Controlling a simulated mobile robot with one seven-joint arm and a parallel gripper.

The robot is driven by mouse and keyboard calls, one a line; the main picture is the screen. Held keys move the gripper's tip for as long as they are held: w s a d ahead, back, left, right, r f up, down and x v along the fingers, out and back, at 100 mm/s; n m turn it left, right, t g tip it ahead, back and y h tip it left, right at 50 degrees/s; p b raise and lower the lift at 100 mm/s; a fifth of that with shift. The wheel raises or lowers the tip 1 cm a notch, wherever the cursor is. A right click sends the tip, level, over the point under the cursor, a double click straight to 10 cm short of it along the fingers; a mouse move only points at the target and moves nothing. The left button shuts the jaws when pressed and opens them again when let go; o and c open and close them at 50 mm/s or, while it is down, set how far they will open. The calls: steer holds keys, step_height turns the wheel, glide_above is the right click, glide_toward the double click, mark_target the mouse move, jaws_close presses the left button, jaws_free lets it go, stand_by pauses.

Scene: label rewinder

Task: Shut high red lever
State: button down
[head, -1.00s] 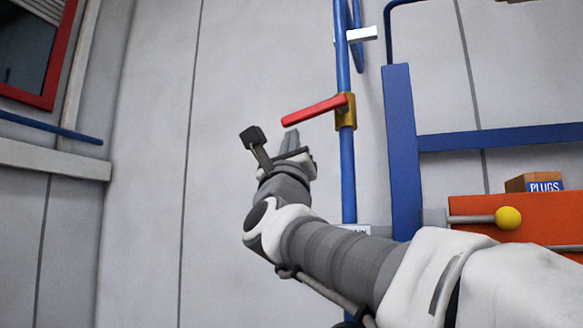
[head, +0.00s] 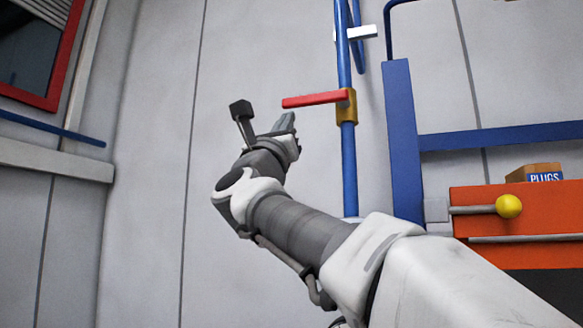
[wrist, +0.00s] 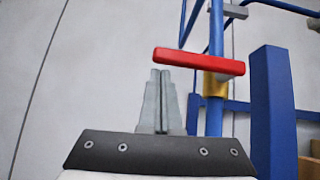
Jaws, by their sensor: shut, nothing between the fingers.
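The high red lever (head: 314,99) sticks out to the left from a brass valve body (head: 346,106) on the upright blue pipe (head: 348,160). It lies nearly level, across the pipe. In the wrist view the red lever (wrist: 199,61) crosses just beyond the fingertips, with the brass body (wrist: 215,85) behind its right part. My gripper (head: 287,122) is shut and empty, below the lever's left end. In the wrist view my gripper's fingers (wrist: 160,75) are together, pointing up near the lever's left end. I cannot tell whether they touch it.
A white lever (head: 357,33) sits higher on the pipes. A blue frame (head: 402,150) stands to the right, with an orange unit (head: 530,205), a yellow knob (head: 509,206) and a plugs box (head: 535,172).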

steer(key=shift+r, duration=0.3)
